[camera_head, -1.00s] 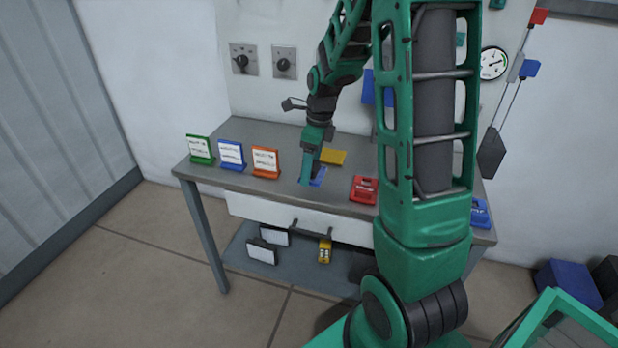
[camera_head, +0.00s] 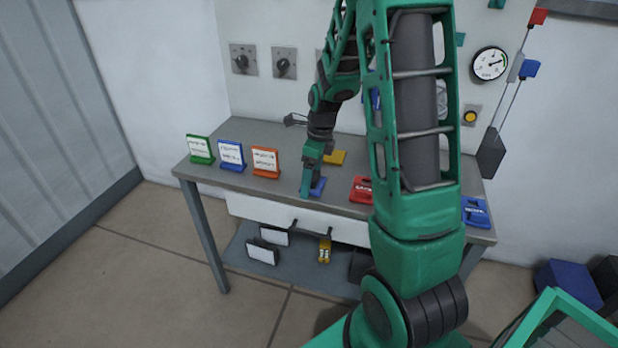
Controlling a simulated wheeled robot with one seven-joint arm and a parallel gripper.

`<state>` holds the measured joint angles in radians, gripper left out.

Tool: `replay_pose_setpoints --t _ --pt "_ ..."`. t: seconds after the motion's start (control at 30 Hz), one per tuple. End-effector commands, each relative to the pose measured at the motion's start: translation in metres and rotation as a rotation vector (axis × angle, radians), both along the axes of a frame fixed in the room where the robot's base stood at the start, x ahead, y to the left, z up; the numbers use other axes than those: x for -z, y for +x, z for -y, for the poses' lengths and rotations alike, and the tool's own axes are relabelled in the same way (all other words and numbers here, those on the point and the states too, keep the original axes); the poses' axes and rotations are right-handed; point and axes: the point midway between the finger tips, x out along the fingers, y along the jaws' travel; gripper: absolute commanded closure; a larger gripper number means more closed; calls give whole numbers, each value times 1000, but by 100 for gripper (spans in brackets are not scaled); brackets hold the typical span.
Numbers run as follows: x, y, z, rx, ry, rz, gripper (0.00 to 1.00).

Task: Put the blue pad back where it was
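The blue pad (camera_head: 319,187) is a small flat blue piece at the middle of the grey table, close to the front edge. My gripper (camera_head: 308,188) points down right beside its left side and hides part of it. The fingers overlap in this view, so I cannot tell whether they are open or shut, or whether they grip the pad. A yellow pad (camera_head: 338,157) lies behind the gripper, and a red block with pale lettering (camera_head: 360,190) lies to the right. A blue block with lettering (camera_head: 475,211) is at the table's right end.
Green (camera_head: 200,149), blue (camera_head: 231,155) and orange (camera_head: 265,162) framed cards stand on the table's left (camera_head: 200,175). My arm hides much of the table's right part. The wall behind carries knobs (camera_head: 284,63) and a gauge (camera_head: 489,64). A drawer (camera_head: 270,210) is below the tabletop.

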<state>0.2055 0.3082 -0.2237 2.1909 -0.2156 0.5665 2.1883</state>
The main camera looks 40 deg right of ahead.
Motion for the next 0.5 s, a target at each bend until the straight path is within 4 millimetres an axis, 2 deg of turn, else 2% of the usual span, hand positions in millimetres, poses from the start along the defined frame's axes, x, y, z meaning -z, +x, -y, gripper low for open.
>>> replay_pose_setpoints --t 0.17,0.27,0.5 --pt "-4 0 0 0 0 1 12" --pt "-14 0 1 0 -1 4 12" --pt "-59 -5 5 1 -2 5 12"
